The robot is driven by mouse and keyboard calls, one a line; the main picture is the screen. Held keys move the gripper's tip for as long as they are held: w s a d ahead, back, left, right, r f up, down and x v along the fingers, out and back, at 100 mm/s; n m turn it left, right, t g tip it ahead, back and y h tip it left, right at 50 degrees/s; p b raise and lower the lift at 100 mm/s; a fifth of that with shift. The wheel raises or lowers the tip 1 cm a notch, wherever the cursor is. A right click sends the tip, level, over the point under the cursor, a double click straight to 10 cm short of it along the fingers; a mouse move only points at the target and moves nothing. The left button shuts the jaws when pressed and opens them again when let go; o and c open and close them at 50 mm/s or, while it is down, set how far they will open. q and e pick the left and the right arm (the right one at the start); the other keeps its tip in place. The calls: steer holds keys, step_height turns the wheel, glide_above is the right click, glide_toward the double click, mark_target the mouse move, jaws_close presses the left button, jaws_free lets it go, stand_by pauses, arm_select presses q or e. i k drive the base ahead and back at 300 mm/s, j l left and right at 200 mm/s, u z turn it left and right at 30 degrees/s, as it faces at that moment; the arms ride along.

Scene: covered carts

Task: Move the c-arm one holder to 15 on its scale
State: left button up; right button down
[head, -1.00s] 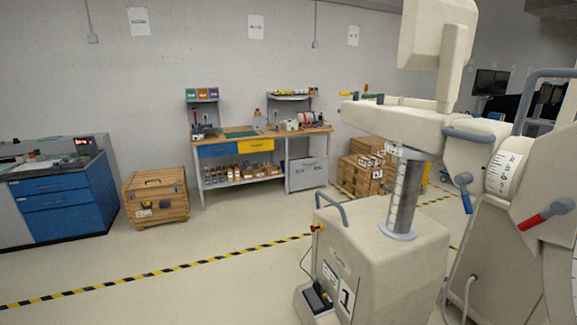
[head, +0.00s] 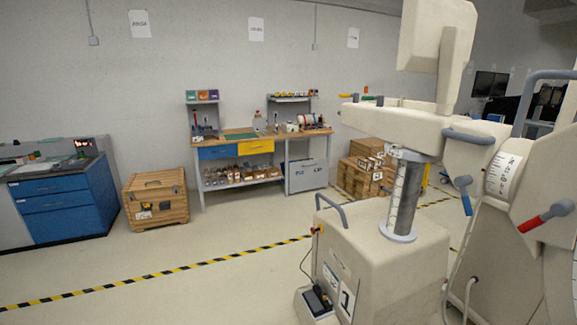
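The c-arm one machine (head: 385,245) stands at the right, a cream base marked 1 with a grey handle on top. A grey column (head: 405,200) with a scale strip rises from it to a cream horizontal arm (head: 400,122). A round holder with a white scale (head: 502,174) sits at the right; its numbers are too small to read. A blue-tipped lever (head: 465,194) and a red-tipped lever (head: 547,217) stick out near it. Neither of my grippers is in view.
A yellow-black floor stripe (head: 160,274) crosses the open floor. A wooden crate (head: 155,200), a blue cabinet (head: 62,205) and a workbench (head: 240,152) stand along the wall. Stacked boxes (head: 362,170) stand behind the machine. The floor at left front is clear.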

mark_target(529, 176)
steer(key=z, duration=1.6)
steer(key=l, duration=0.15)
steer(key=i, duration=0.05)
